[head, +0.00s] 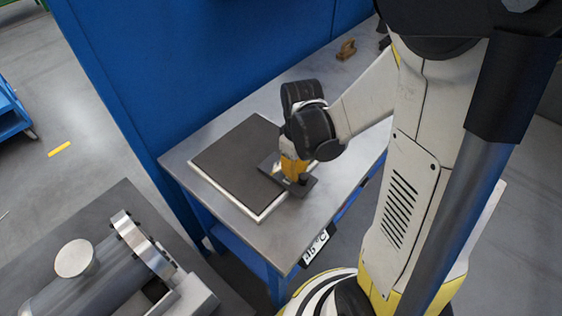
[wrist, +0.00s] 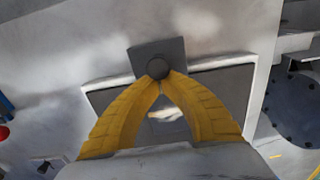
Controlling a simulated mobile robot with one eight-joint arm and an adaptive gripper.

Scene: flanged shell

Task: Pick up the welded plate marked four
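My gripper (head: 293,174) has yellow fingers and points down over the right part of a dark mat with a pale border (head: 235,160). Under and beside the fingers is a dark grey plate (head: 306,186); the part on their left may be the same plate or another. In the wrist view, the fingertips (wrist: 160,82) come together at a round dark knob on a grey plate (wrist: 144,53), and they appear shut on it. A whitish patch shows between the fingers. No number is readable, and I cannot tell whether the plate touches the mat.
The mat lies on a grey metal table (head: 270,232) with a label reading 45 °C on its front edge. A blue wall (head: 200,70) stands behind. A small brown wooden object (head: 346,49) is at the far end. A flanged metal cylinder (head: 95,275) lies on another bench, lower left.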

